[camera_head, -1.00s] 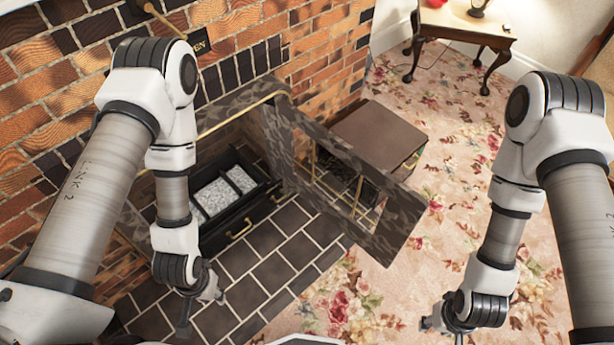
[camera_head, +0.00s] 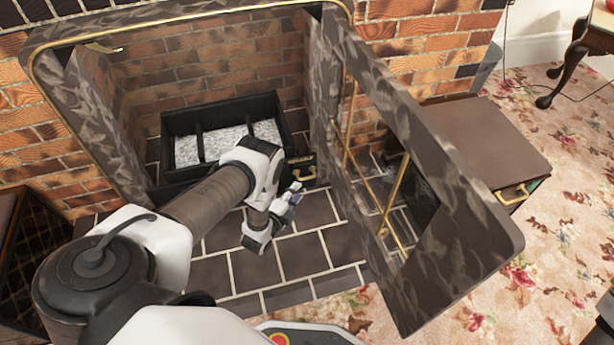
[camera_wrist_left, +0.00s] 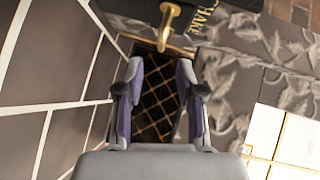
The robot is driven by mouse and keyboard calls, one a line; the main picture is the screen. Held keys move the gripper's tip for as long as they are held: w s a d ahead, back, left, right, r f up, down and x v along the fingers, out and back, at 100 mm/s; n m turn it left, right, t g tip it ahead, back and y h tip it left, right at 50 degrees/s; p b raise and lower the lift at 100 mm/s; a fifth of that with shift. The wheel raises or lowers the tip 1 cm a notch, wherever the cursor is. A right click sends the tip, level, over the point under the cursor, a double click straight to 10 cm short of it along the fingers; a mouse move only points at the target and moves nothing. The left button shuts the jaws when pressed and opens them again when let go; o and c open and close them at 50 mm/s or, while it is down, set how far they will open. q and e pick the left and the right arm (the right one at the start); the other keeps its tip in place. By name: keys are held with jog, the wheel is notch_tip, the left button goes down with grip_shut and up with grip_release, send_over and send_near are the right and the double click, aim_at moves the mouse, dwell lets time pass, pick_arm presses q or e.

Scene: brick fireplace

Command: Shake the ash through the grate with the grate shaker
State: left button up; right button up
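A black grate box (camera_head: 225,109) stands inside the open fireplace, with pale grey ash (camera_head: 265,130) between its dark bars. A brass handle (camera_head: 303,168) is on its front right. In the left wrist view a brass handle (camera_wrist_left: 170,25) shows at the top beside a dark plate (camera_wrist_left: 215,18) lettered "HAKE", its first part hidden. My left gripper (camera_head: 294,194) is in front of the box, just below the handle. In the wrist view the left gripper (camera_wrist_left: 159,72) is open and empty, its fingers apart and short of the handle.
A marbled fireplace door (camera_head: 455,220) with brass bars stands open close to the right of my left arm. A dark chest (camera_head: 485,145) is behind it. A dark lattice-sided box (camera_head: 30,265) stands at left. Tiled hearth (camera_head: 305,255) lies clear in front.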

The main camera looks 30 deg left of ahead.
aim_at(306, 178)
pick_arm(q)
jog(key=w+b, duration=0.1)
jog(key=w, duration=0.1)
jog(key=w+f+b, duration=0.1)
jog(key=w, duration=0.2)
jog(key=w+a+b, duration=0.1)
jog(key=w+b, duration=0.1)
jog(key=shift+w+f, duration=0.15)
jog(key=shift+f, duration=0.1)
jog(key=shift+w, duration=0.25)
jog(key=shift+w+r, duration=0.1)
jog(key=shift+r, duration=0.05)
pick_arm(e)
notch_tip(306, 178, down, 5)
jog(key=shift+w+r, duration=0.1)
jog(key=shift+r, duration=0.1)
pick_arm(q)
grip_shut()
